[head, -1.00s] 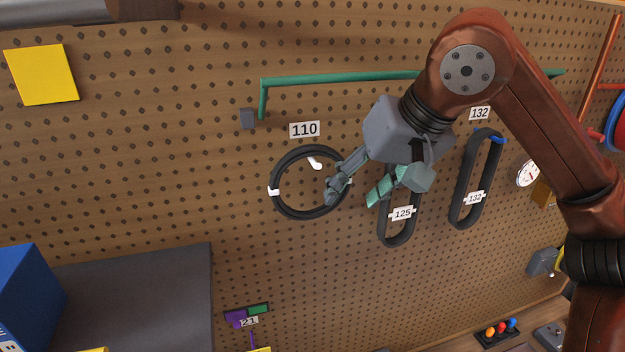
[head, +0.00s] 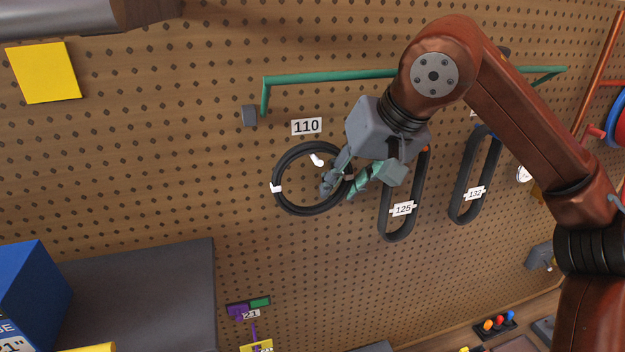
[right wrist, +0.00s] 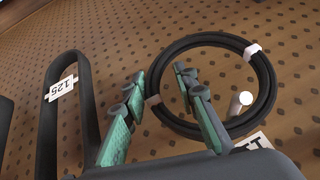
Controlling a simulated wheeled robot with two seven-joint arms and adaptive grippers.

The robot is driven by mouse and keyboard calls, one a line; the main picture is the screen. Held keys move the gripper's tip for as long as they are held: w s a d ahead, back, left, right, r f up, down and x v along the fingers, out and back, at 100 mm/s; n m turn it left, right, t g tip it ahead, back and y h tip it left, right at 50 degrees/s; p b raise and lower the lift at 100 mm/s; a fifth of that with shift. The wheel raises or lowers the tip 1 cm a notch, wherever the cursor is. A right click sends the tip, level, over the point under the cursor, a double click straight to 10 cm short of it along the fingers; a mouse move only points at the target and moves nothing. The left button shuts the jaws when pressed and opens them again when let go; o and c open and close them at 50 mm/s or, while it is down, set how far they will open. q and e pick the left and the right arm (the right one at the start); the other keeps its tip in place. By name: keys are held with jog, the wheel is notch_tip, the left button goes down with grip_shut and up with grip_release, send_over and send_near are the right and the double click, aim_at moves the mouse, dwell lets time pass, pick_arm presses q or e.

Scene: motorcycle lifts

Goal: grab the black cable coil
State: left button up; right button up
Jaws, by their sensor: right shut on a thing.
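The black cable coil (head: 305,209) is a ring hung on the pegboard under the 110 label, with white bands on it. A white-tipped peg (head: 316,160) shows inside the ring near its top. My right gripper (head: 340,190) is at the coil's right side, its fingers shut on the ring there. In the right wrist view the coil (right wrist: 266,90) passes between the two green-grey fingers (right wrist: 160,80), and the peg shows inside it. The coil still lies close to the board. My left gripper is not in view.
Black belts marked 125 (head: 386,220) and 132 (head: 458,205) hang just right of the coil. A green rail (head: 325,77) runs above it. A blue box (head: 30,290) and a dark grey panel (head: 150,290) are at lower left. The board left of the coil is mostly bare.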

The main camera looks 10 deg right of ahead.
grip_shut()
jog(key=shift+r, duration=0.1)
